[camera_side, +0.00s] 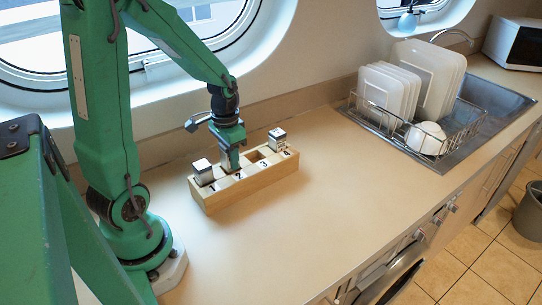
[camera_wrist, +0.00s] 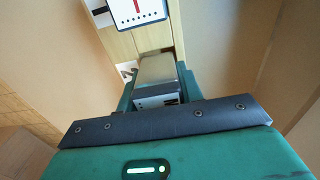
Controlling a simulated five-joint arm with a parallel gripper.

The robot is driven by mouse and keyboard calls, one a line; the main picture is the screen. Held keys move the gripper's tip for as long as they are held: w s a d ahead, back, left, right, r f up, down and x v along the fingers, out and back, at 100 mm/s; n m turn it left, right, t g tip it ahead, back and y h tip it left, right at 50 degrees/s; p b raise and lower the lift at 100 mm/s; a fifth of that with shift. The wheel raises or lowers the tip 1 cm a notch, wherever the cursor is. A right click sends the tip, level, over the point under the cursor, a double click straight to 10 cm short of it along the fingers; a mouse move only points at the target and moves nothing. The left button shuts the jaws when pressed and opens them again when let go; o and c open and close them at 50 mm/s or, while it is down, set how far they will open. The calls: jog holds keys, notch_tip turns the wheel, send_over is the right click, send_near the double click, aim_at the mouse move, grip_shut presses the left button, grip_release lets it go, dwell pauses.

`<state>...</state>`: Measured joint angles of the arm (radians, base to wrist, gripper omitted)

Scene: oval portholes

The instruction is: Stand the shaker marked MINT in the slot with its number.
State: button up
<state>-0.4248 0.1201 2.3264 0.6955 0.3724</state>
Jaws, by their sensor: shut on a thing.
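My gripper (camera_side: 231,160) points down over slot 2 of the wooden rack (camera_side: 250,184) and is shut on a metal-topped shaker (camera_wrist: 156,70). In the wrist view the shaker sits between my fingers; its label is mostly hidden, with only part of a dark letter showing, so I cannot read the name. The number 2 shows beside it there. It is at or in slot 2; I cannot tell how deep. Slot 3 (camera_side: 262,155) looks empty. Other shakers stand in slot 1 (camera_side: 203,172) and slot 4 (camera_side: 277,139).
In the wrist view a shaker with a white, red-marked face (camera_wrist: 137,12) stands further along the rack. A dish rack (camera_side: 408,130) with plates and a bowl sits by the sink at right. The counter (camera_side: 310,220) in front of the rack is clear. The wall is close behind.

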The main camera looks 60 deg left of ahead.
jog(key=shift+r, duration=0.4)
dwell(0.6)
jog(key=shift+f, duration=1)
dwell(1.7)
jog(key=shift+r, duration=0.6)
dwell(0.4)
jog(key=o, duration=1.5)
jog(key=shift+r, duration=0.15)
jog(key=shift+r, duration=3.35)
